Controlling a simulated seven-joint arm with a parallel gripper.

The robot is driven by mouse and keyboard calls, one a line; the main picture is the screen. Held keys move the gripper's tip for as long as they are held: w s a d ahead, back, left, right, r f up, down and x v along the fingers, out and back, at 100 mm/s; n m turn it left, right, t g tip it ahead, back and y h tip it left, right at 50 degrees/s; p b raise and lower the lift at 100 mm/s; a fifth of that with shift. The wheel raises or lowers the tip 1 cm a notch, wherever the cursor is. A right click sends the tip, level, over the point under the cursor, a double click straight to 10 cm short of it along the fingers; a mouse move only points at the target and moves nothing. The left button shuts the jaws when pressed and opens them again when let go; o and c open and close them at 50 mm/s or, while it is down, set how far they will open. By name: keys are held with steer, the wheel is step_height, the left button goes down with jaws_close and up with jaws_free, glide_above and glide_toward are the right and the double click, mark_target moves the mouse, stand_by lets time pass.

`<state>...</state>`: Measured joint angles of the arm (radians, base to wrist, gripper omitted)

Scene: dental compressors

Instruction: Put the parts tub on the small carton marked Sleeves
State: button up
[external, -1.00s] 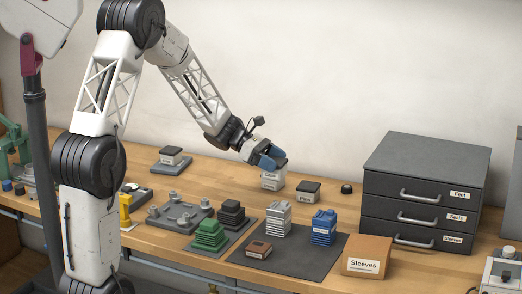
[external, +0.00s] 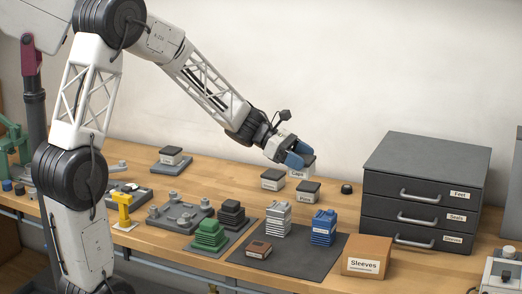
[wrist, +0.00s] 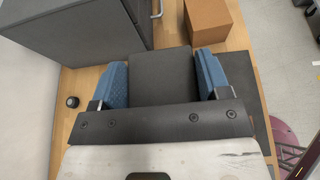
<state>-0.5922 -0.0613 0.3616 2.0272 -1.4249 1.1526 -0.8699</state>
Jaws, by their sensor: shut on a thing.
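My gripper (external: 297,158) has blue fingers shut on a parts tub (external: 301,171), a small pale tub with a label that seems to read Caps. It is held in the air above the back of the bench. In the wrist view the tub's dark flat lid (wrist: 163,75) shows between the two fingers (wrist: 163,80). The small carton marked Sleeves (external: 367,257) is a brown box at the front right of the bench, with a bare top. It also shows at the top of the wrist view (wrist: 208,18). The gripper is behind and left of the carton.
A dark drawer unit (external: 425,165) stands right of the gripper, behind the carton. Two similar tubs (external: 272,179) (external: 307,191) stand below the gripper. A dark mat (external: 285,262) left of the carton bears grey, blue and brown pieces. A black knob (external: 347,188) lies near the wall.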

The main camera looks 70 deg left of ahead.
steer(key=s+d+f, duration=0.1)
steer(key=s+d, duration=0.2)
steer(key=d, duration=0.9)
steer(key=s+d, duration=0.4)
steer(key=d, duration=0.8)
steer(key=shift+w+a+f, duration=0.1)
steer(key=shift+w+f, duration=0.05)
steer(key=shift+f, duration=1.15)
steer(key=shift+w+f, duration=0.1)
steer(key=shift+f, duration=1.2)
steer(key=shift+w, duration=0.2)
glide_above(368, 243)
steer(key=shift+f, duration=0.75)
steer(key=shift+f, duration=1.75)
steer(key=shift+f, duration=0.1)
